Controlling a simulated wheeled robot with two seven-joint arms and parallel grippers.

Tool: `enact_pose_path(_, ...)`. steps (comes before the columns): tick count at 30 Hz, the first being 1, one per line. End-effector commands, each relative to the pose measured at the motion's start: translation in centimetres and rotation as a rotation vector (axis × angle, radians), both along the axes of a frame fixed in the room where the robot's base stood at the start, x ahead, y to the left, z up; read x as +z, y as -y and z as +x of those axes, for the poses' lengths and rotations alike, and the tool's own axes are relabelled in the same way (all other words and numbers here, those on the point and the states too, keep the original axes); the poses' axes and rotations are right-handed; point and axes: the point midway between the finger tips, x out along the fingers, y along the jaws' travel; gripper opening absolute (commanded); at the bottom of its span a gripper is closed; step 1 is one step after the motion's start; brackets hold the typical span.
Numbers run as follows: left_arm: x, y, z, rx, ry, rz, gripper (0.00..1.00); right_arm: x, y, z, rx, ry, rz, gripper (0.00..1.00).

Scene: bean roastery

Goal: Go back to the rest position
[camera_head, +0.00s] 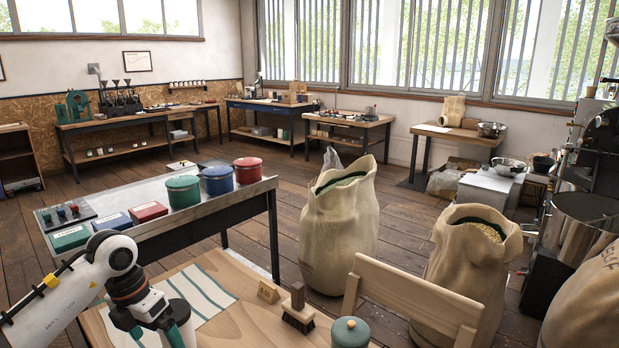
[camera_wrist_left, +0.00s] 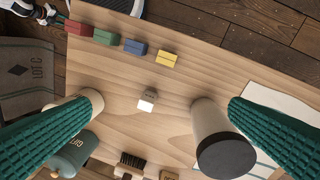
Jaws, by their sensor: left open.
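My left gripper (camera_head: 165,333) is at the bottom left of the head view, beside the striped cloth (camera_head: 205,290) on the near wooden table (camera_head: 240,318). In the left wrist view its two green fingers (camera_wrist_left: 165,105) are spread wide, with nothing held between them. A pale cylinder with a dark top (camera_wrist_left: 222,140) stands beside the right finger, and another pale round thing (camera_wrist_left: 90,100) shows behind the left finger. A white and black arm part, probably my right gripper (camera_wrist_left: 42,14), shows at the top left corner; its jaws are not clear.
Red (camera_wrist_left: 78,27), green (camera_wrist_left: 105,37), blue (camera_wrist_left: 136,46) and yellow (camera_wrist_left: 166,57) blocks lie in a row on the table. A small pale block (camera_wrist_left: 148,101), a brush (camera_head: 298,312) and a teal canister (camera_head: 350,331) are there too. Sacks (camera_head: 340,230) stand beyond.

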Motion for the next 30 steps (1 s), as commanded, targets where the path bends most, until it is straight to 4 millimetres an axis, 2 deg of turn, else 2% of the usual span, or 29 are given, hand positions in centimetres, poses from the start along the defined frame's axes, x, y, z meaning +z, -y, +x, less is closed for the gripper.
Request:
enact_pose_path(8, -1.6, 7.7, -0.4, -0.085, 0.071, -0.288, 1.00, 0.0, 0.0, 0.7, 0.000, 0.009, 0.000, 0.36)
enact_pose_path(12, -1.4, 13.5, -1.3, -0.112, 0.118, -0.536, 1.00, 0.0, 0.1, 0.1, 0.000, 0.000, -0.001, 0.36)
enact_pose_path(15, -0.1, 18.4, -2.4, -0.097, 0.154, -0.792, 1.00, -0.1, 0.1, -0.4, 0.000, -0.008, -0.002, 0.36)
enact_pose_path(18, 2.9, 22.7, -3.7, -0.013, 0.187, -1.115, 1.00, -0.1, 0.1, -0.6, 0.000, -0.010, -0.002, 0.36)
enact_pose_path(20, 5.1, 24.1, -4.1, 0.076, 0.205, -1.307, 1.00, -0.1, 0.2, -0.6, 0.000, -0.010, -0.002, 0.36)
enact_pose_path(22, 7.4, 24.6, -4.2, 0.219, 0.217, -1.517, 1.00, -0.1, 0.2, -0.6, 0.000, -0.010, -0.003, 0.36)
enact_pose_path(25, 9.8, 23.1, -3.6, 0.486, 0.225, -1.774, 1.00, -0.1, 0.2, -0.5, 0.000, -0.010, -0.003, 0.36)
enact_pose_path(28, 10.1, 20.0, -2.7, 0.824, 0.214, -1.965, 1.00, -0.1, 0.2, -0.5, 0.000, -0.009, -0.004, 0.36)
enact_pose_path(30, 8.9, 17.2, -2.2, 1.096, 0.197, -2.047, 1.00, -0.1, 0.2, -0.5, 0.000, -0.009, -0.004, 0.36)
